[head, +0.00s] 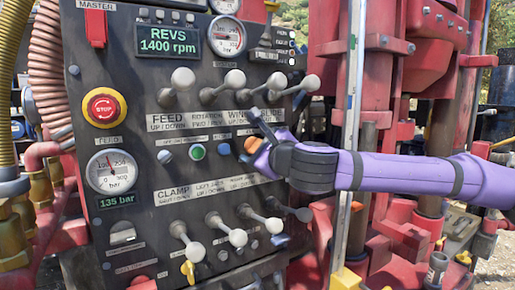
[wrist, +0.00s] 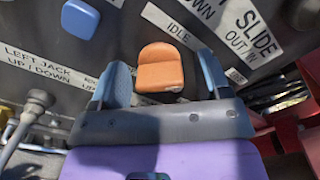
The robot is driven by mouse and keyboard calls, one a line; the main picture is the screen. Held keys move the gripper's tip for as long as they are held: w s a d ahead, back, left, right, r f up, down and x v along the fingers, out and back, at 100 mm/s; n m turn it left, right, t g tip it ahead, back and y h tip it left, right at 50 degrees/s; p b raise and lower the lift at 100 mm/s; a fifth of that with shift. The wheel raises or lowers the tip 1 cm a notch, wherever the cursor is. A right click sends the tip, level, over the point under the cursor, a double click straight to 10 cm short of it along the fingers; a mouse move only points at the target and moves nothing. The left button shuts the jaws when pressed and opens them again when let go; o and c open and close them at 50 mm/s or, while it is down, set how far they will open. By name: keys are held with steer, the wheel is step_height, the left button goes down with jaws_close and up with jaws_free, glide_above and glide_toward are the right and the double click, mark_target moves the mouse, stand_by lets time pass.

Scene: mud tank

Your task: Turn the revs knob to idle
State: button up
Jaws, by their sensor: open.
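The orange knob (wrist: 160,66) sits on the dark panel between my gripper's two blue fingers in the wrist view. In the head view only part of the orange knob (head: 252,145) shows beside the fingers. My gripper (wrist: 163,82) is open, with one finger on each side of the knob; I cannot tell whether either finger touches it. In the head view my gripper (head: 262,154) reaches in from the right. An IDLE label (wrist: 176,29) is above the knob, and another small label to its right is partly hidden. The revs display (head: 168,39) reads 1400 rpm.
Levers with grey ball ends (head: 234,79) stick out above and below the knob row. A blue knob (wrist: 80,18) is left of the orange one, and a green button (head: 197,152) is farther left. The red stop button (head: 104,108) is at the panel's left.

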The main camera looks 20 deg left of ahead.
steer(key=shift+a, duration=0.1)
steer(key=c, duration=0.9)
steer(key=shift+n, duration=0.3)
steer(key=n, duration=0.4)
steer(key=shift+n, duration=2)
steer(key=o, duration=0.9)
